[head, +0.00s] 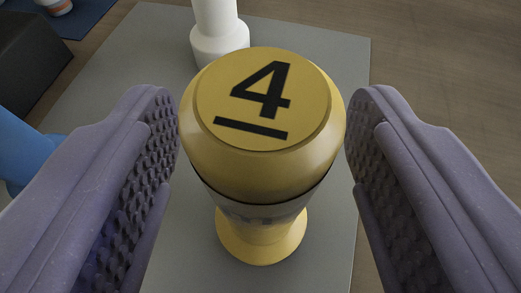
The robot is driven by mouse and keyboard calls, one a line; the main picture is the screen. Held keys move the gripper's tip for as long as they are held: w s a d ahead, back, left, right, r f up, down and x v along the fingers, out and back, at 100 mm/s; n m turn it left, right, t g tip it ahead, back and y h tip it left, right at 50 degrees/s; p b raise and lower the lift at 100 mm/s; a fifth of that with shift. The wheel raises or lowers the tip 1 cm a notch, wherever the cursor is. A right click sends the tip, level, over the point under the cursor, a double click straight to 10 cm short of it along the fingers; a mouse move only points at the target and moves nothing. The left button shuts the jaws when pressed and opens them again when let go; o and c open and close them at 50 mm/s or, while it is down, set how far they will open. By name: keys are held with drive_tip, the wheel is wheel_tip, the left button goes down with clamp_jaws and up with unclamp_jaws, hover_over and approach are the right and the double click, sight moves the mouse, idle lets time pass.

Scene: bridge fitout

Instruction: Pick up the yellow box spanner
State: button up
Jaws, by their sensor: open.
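The yellow box spanner (264,175) stands upright on a grey mat (110,125), its top face marked with a black underlined 4. It widens at the top, narrows below a grey band, and flares again at its yellow foot. My gripper (263,120) is open, with one purple-grey ridged finger on each side of the spanner's wide top. The left fingertip is very close to the spanner and the right fingertip also looks close. I cannot tell whether either one touches it.
A white post-like object (218,35) stands just behind the spanner. A blue object (25,150) is at the left edge, partly hidden by the left finger. A dark block (30,65) and a blue mat (85,15) are at the upper left. Bare wooden surface (440,75) shows at right.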

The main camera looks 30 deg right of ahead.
drive_tip(key=x, duration=0.2)
drive_tip(key=shift+w+d+f, duration=0.1)
drive_tip(key=shift+w+f, duration=0.05)
drive_tip(key=shift+f, duration=0.15)
drive_tip(key=shift+r, duration=0.15)
clamp_jaws()
drive_tip(key=shift+r, duration=0.1)
